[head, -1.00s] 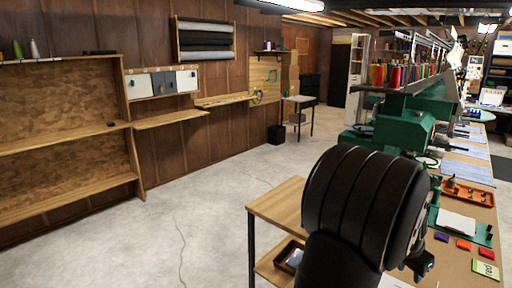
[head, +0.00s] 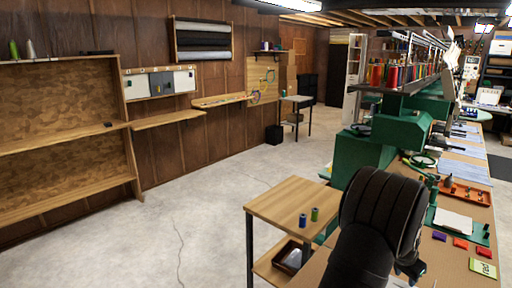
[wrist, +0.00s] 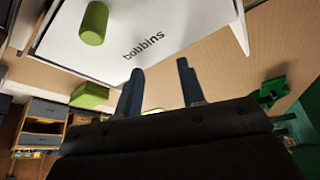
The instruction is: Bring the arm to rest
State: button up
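My arm stands at the lower right in the head view, over the near end of the long workbench (head: 468,262). My gripper (wrist: 160,66) shows in the wrist view with its two dark fingers apart and nothing between them. Beyond the fingers is a white surface marked "bobbins" (wrist: 158,44). A green cylinder (wrist: 94,23) is on it, and a green block (wrist: 90,96) is beside it. In the head view my arm hides most of the gripper.
An orange tray (head: 466,194) and red pieces (head: 460,243) lie on the bench. Green machines (head: 362,157) stand behind. The floor at left is clear.

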jog(key=shift+w+d, duration=0.6)
jog(key=v, duration=0.5)
jog(key=shift+s+a+r, duration=0.1)
jog(key=shift+a+r, duration=0.15)
jog(key=shift+r, duration=0.35)
jog(key=shift+c, duration=0.2)
jog(key=shift+s+r, duration=0.1)
jog(key=shift+s, duration=0.15)
jog(key=s+a+r+n+y, duration=0.1)
jog(key=s+a+n+g+y, duration=0.1)
jog(key=s+n, duration=0.1)
jog(key=s+a+r+n+y, duration=0.1)
jog(key=y, duration=0.1)
jog(key=shift+s+a+r+n+g, duration=0.3)
jog(key=shift+s+a+r+g, duration=0.05)
jog(key=shift+s+a+g, duration=0.05)
jog(key=shift+a+f, duration=0.1)
jog(key=shift+f, duration=4.25)
